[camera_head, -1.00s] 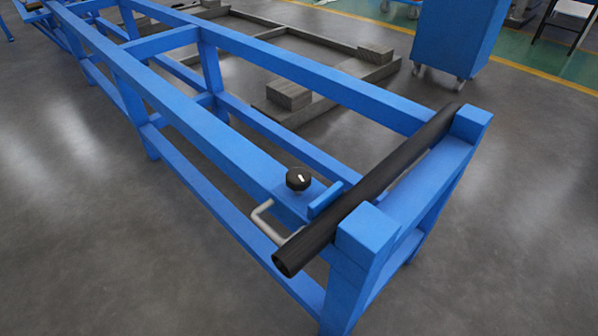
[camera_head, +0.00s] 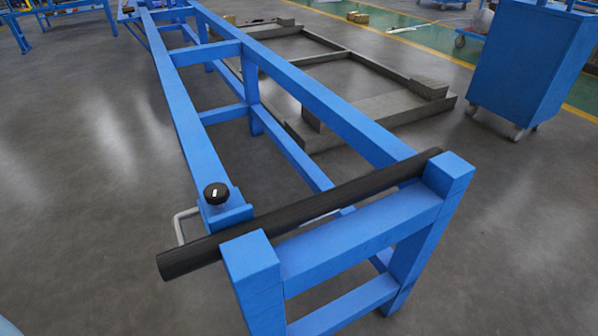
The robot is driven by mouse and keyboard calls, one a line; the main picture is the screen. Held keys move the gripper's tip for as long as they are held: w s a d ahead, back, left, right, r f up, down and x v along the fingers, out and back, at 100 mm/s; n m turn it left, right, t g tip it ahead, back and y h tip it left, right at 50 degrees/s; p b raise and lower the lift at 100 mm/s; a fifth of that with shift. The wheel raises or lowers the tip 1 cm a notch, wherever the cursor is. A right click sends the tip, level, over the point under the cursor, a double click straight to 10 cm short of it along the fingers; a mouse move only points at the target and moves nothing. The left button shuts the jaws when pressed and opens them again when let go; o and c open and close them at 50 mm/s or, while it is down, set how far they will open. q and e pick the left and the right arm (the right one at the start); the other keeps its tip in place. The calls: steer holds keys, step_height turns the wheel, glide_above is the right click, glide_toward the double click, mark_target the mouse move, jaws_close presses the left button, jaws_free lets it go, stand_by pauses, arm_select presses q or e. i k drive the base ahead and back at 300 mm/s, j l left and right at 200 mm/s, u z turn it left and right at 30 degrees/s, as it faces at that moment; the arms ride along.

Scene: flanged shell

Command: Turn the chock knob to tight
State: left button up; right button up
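The chock knob (camera_head: 216,193) is a round black knob with a white mark on its top. It sits on a blue block near the near end of the long blue frame (camera_head: 188,118), left of the middle of the head view. A black tube (camera_head: 300,213) lies across the end of the frame, just in front of the knob. A bent grey handle (camera_head: 180,224) sticks out to the left below the knob. Neither of my grippers is in view.
Two blue end posts (camera_head: 249,262) stand beside the tube. A blue wheeled cabinet (camera_head: 530,65) stands at the upper right. A grey low frame (camera_head: 375,108) lies on the floor behind. The grey floor at left and lower right is clear.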

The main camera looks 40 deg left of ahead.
mark_target(216, 193)
steer(key=l+u, duration=0.15)
steer(key=u, duration=0.3)
steer(key=i+l+u, duration=0.1)
steer(key=l+u, duration=0.15)
steer(key=u, duration=0.15)
steer(key=l+u, duration=0.15)
steer(key=u, duration=0.3)
steer(key=l+u, duration=0.2)
steer(key=u, duration=0.2)
